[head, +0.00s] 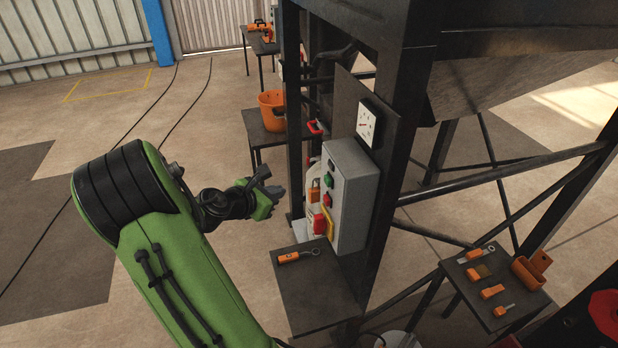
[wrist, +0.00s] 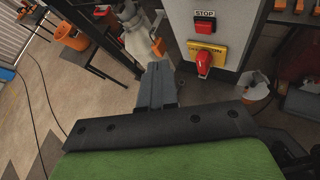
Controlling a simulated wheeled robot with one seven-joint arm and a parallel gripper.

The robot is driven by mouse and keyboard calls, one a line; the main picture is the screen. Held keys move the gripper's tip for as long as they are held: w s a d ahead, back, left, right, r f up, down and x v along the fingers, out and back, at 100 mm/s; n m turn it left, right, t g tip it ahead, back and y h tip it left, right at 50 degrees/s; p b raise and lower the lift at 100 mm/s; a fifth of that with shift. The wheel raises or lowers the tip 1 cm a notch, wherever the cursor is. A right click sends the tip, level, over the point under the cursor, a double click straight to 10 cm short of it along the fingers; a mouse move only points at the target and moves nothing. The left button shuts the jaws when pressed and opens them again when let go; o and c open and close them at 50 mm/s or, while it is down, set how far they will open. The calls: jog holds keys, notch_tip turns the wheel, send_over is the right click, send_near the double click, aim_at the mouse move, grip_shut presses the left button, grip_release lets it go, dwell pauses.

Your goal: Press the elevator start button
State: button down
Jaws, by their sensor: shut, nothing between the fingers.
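A grey control box (head: 352,200) is mounted on the dark steel frame. On its front are a green button (head: 328,179), a red button (head: 327,200) below it and a red switch on a yellow plate (head: 323,224) at the bottom. Any label on the green button is too small to read. The wrist view shows the red button (wrist: 204,25) under a STOP label and the red switch (wrist: 205,63); the green button is outside that view. My gripper (head: 277,192) is shut and empty, left of the box front and apart from it. Its closed fingers (wrist: 157,75) point forward.
A small dark table (head: 320,290) with an orange-handled tool (head: 298,256) stands below the box. A white dial gauge (head: 367,124) is above the box. An orange bucket (head: 271,110) stands on a table behind. Frame posts flank the box; open floor lies left.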

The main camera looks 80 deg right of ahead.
aim_at(326, 181)
jog(key=s+d, duration=0.4)
jog(key=s, duration=0.3)
jog(key=shift+s+d, duration=0.25)
jog(key=shift+s, duration=0.05)
dwell(2.0)
jog(key=shift+s+d, duration=0.2)
jog(key=shift+s, duration=0.15)
jog(key=shift+s+d, duration=0.2)
jog(key=shift+s, duration=0.2)
dwell(0.6)
jog(key=shift+w, duration=0.1)
jog(key=shift+w+a, duration=0.45)
jog(key=shift+w, duration=0.2)
